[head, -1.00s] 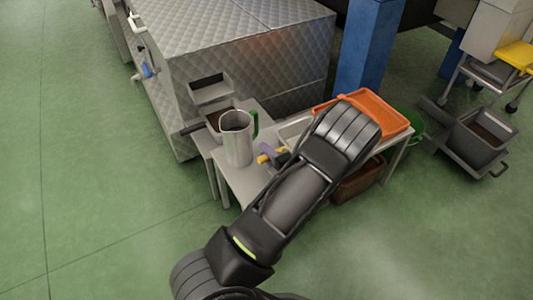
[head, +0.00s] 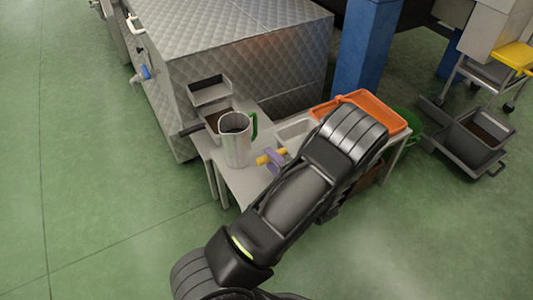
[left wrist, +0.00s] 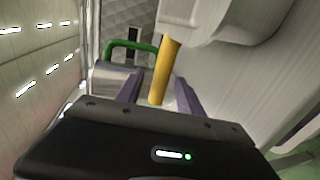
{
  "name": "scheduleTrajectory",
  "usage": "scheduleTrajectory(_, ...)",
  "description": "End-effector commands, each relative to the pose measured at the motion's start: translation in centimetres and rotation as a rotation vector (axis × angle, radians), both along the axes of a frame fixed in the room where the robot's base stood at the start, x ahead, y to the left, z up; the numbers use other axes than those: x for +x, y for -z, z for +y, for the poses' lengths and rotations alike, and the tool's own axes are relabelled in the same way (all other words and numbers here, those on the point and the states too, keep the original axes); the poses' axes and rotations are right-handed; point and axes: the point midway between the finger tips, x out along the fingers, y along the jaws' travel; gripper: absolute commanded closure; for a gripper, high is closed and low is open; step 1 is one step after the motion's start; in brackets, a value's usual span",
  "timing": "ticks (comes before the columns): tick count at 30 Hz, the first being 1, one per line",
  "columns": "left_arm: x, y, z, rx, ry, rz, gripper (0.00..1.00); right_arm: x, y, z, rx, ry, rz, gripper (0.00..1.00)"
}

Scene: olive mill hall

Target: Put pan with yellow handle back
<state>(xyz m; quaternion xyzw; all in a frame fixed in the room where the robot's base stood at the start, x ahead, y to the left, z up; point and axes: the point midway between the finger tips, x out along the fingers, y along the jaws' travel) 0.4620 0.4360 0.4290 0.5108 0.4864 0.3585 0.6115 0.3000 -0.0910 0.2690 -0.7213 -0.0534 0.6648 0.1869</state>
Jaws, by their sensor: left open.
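The yellow handle (head: 263,159) of the pan shows on the table in the head view, partly covered by my left gripper (head: 276,159). In the left wrist view the yellow handle (left wrist: 165,68) stands between the two purple fingers of my left gripper (left wrist: 157,95), which is open around it. Gaps to the fingers are hard to judge. A pale metal body (left wrist: 215,18) at the handle's far end appears to be the pan; in the head view my arm hides most of that area. My right gripper is not in view.
A metal jug (head: 236,145) with a green handle stands just left of my gripper on the table (head: 232,183). A pale tray (head: 294,131) and an orange crate (head: 372,101) lie behind. A quilted metal machine (head: 240,60) blocks the back; green floor is free at left.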

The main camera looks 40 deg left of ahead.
Motion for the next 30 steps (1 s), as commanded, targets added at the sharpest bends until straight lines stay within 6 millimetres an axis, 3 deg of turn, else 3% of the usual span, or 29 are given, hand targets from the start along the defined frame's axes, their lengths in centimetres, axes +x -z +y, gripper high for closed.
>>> scheduleTrajectory(6, -1.2, -1.3, -4.4, 0.0, 0.003, 0.0, 0.56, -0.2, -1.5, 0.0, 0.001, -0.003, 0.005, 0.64)
scheduleTrajectory(12, -2.0, -1.8, -6.8, 0.0, 0.001, 0.001, 0.56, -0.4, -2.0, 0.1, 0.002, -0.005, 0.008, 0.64)
scheduleTrajectory(30, -2.1, -1.8, -7.3, 0.0, 0.0, 0.001, 0.56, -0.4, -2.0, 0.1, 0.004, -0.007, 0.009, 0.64)
